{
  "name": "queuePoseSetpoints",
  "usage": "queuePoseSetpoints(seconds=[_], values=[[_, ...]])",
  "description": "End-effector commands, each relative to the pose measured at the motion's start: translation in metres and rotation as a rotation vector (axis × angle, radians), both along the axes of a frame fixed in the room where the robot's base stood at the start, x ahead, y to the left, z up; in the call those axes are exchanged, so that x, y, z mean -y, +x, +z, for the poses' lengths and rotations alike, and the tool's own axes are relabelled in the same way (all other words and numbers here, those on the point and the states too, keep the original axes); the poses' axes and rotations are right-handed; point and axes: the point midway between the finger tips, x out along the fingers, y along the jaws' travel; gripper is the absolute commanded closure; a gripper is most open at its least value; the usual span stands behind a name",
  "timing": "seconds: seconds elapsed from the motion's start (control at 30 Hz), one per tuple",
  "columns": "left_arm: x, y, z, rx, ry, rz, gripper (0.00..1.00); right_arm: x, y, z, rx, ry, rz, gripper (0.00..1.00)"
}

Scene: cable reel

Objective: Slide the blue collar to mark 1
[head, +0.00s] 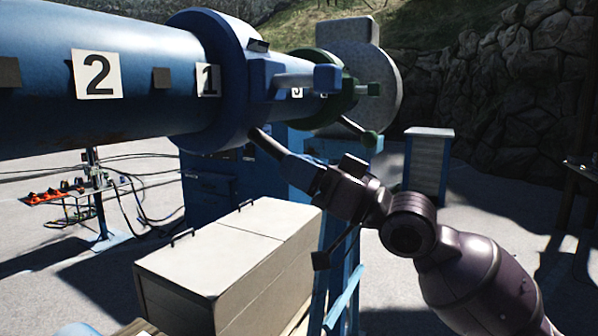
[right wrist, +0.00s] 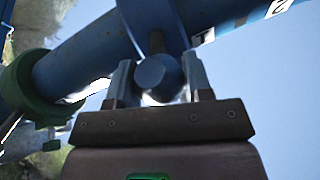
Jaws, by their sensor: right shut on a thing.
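The blue collar (head: 228,75) is a thick ring around the long blue tube (head: 150,60). The white label with mark 1 (head: 208,79) is on the tube just left of the collar, close to its face and partly covered by it. My right gripper (head: 285,155) reaches up from below right to the collar's underside. In the right wrist view its two fingers (right wrist: 159,80) stand on either side of a round blue knob (right wrist: 157,72) below the collar, and they are shut on it. The knob is largely hidden in the head view. My left gripper is not in view.
A green collar (head: 330,105) with its own knob sits farther right, before a grey end plate (head: 375,80). Mark 2 (head: 96,74) is left along the tube. A beige chest (head: 225,255) and a blue ladder-like frame (head: 345,300) stand below.

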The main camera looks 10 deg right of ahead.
Motion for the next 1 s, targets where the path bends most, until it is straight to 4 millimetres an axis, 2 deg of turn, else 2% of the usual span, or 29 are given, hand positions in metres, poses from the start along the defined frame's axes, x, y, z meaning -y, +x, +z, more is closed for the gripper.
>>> queuePoseSetpoints(seconds=[0.03, 0.2, 0.57, 1.0], values=[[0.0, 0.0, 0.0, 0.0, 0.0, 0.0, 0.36, 0.003, 0.003, 0.001, 0.001, 0.001, -0.01, 0.52], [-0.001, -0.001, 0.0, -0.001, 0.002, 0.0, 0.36, 0.002, 0.002, 0.001, 0.001, 0.001, -0.007, 0.29], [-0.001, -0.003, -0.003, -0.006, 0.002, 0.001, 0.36, 0.005, 0.0, -0.002, 0.002, 0.0, -0.006, 0.29], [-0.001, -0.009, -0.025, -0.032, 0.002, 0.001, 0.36, 0.052, -0.026, -0.026, -0.001, -0.003, -0.009, 0.29]])
